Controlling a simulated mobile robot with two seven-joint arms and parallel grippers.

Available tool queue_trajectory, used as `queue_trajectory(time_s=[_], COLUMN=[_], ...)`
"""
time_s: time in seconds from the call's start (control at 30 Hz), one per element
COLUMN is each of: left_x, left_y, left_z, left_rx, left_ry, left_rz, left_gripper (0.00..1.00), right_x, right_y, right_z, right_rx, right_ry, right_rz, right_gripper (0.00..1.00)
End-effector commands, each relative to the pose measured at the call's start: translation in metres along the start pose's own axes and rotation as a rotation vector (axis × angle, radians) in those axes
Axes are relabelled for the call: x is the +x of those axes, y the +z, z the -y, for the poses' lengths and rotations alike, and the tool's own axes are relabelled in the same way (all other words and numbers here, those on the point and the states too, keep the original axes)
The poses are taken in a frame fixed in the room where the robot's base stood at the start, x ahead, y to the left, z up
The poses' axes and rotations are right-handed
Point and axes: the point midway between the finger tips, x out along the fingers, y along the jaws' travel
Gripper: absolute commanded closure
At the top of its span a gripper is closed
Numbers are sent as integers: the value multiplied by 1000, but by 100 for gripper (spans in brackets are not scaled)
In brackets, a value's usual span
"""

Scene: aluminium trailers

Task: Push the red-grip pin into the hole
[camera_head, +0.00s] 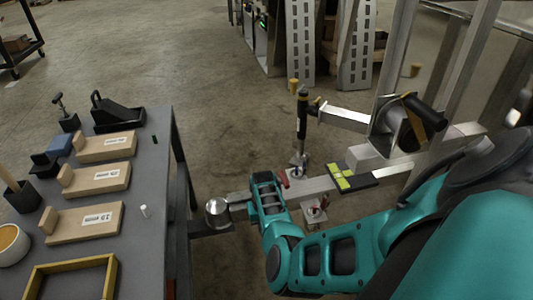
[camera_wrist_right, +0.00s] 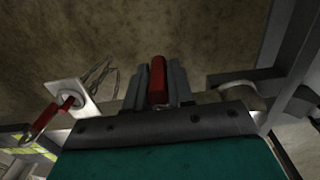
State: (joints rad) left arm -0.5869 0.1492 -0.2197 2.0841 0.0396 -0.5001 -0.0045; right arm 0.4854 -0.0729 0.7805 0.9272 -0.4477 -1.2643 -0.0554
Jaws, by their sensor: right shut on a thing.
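My right gripper (camera_wrist_right: 158,88) is shut on a red grip (camera_wrist_right: 157,80), which shows upright between its two dark fingers in the right wrist view. In the head view the red grip (camera_head: 284,178) shows as a small red piece beside the teal wrist, over the trailer's aluminium tongue (camera_head: 310,187). The pin's shaft and the hole are hidden by the gripper or too small to make out. A second red handle (camera_wrist_right: 42,121) sits at a pale plate (camera_wrist_right: 70,98) to the left in the wrist view. My left gripper is not in view.
A round metal ball or knob (camera_head: 217,207) is at the tongue's near end. A jack post (camera_head: 302,125) stands behind my wrist, and a black winch (camera_head: 408,118) is to the right. A grey table (camera_head: 150,190) with wooden blocks stands at left.

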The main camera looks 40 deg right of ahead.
Motion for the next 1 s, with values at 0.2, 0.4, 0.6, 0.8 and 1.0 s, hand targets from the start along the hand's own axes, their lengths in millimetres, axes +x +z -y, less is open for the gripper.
queue_trajectory(time_s=[0.2,0.4,0.6,0.8,1.0], left_x=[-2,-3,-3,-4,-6], left_y=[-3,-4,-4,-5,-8], left_z=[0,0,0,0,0], left_rx=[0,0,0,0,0], left_ry=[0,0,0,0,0], left_rz=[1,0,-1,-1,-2], left_gripper=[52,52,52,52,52], right_x=[-1,0,0,-1,-1], right_y=[0,0,0,0,0], right_z=[0,0,0,0,0], right_rx=[-1,-1,0,-1,0], right_ry=[1,0,0,0,-1], right_rz=[0,-1,-1,0,1], right_gripper=[100,100,100,100,100])
